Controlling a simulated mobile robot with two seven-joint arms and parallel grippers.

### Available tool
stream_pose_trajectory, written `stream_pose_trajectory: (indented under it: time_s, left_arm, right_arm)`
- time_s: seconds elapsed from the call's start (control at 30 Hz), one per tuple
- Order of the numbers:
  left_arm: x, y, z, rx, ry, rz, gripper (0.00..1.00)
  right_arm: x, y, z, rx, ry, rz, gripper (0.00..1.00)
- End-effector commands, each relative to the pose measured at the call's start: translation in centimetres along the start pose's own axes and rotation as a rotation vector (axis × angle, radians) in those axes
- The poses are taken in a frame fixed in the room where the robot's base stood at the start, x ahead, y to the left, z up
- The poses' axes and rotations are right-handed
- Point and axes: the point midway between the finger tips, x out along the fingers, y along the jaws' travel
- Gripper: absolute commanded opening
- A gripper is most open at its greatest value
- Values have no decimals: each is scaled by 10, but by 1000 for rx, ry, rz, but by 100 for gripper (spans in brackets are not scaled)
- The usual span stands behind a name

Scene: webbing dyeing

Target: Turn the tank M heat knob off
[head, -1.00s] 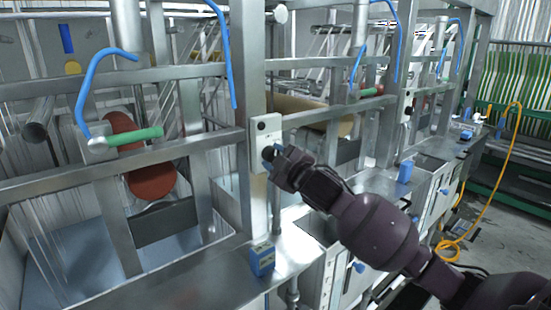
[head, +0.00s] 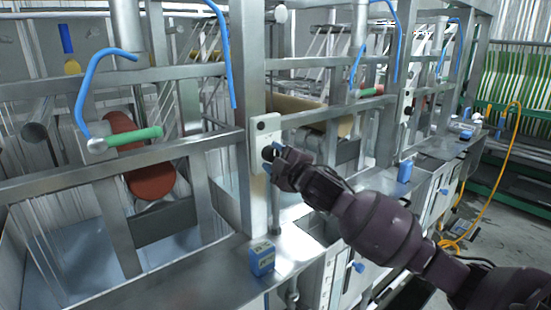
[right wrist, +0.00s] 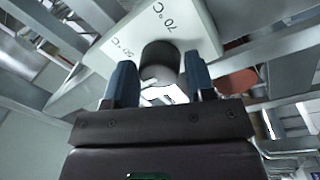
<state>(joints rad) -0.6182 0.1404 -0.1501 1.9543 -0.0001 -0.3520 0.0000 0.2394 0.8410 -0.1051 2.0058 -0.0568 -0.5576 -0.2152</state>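A pale control panel (head: 256,158) is fixed to the steel upright in the head view. It carries an upper black knob (head: 261,125) and a lower black knob (head: 268,153). My right gripper (head: 273,158) is at the lower knob and partly hides it. In the right wrist view, a round black knob (right wrist: 160,62) sits between the two blue fingertips of my right gripper (right wrist: 160,72). A narrow gap shows on each side, so the fingers are open around it. Printed "50°C" and "70°C" marks show on the panel (right wrist: 195,32). My left gripper is out of view.
A blue box (head: 262,258) stands on the metal ledge below. A yellow hose (head: 503,165) hangs at the right, above open floor.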

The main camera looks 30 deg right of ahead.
Motion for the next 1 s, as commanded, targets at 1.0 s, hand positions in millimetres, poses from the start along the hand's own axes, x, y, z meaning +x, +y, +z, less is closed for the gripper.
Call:
stream_pose_trajectory:
  time_s: [1.0]
  left_arm:
    - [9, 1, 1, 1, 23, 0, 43]
  right_arm:
    - [-86, -2, 1, 1, 0, -2, 68]
